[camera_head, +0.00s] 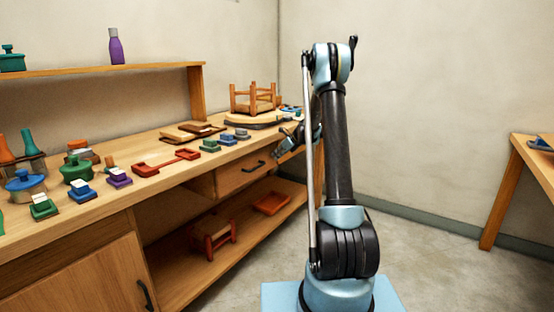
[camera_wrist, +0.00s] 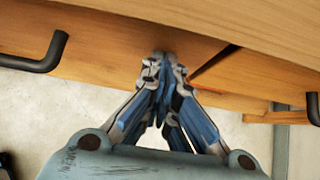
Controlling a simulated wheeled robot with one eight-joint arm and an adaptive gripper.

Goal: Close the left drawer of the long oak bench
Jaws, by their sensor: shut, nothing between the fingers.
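The long oak bench (camera_head: 120,207) runs along the wall on the left in the head view. A drawer front (camera_head: 236,178) with a dark bar handle (camera_head: 256,166) sits under its top. A strip of wood shows at the left of this front; I cannot tell how far the drawer stands out. My gripper (camera_head: 282,153) is shut and empty, just right of and above that handle. In the wrist view my shut fingertips (camera_wrist: 161,62) are close to oak wood, between a dark handle (camera_wrist: 40,54) at left and another (camera_wrist: 312,107) at right. I cannot tell whether they touch the wood.
Small coloured blocks and pots, including a green pot (camera_head: 76,169), line the bench top. An upturned stool (camera_head: 253,98) stands at its far end. A red stool (camera_head: 212,236) and an orange tray (camera_head: 271,203) are on the lower shelf. Another table (camera_head: 500,195) stands right; floor between is clear.

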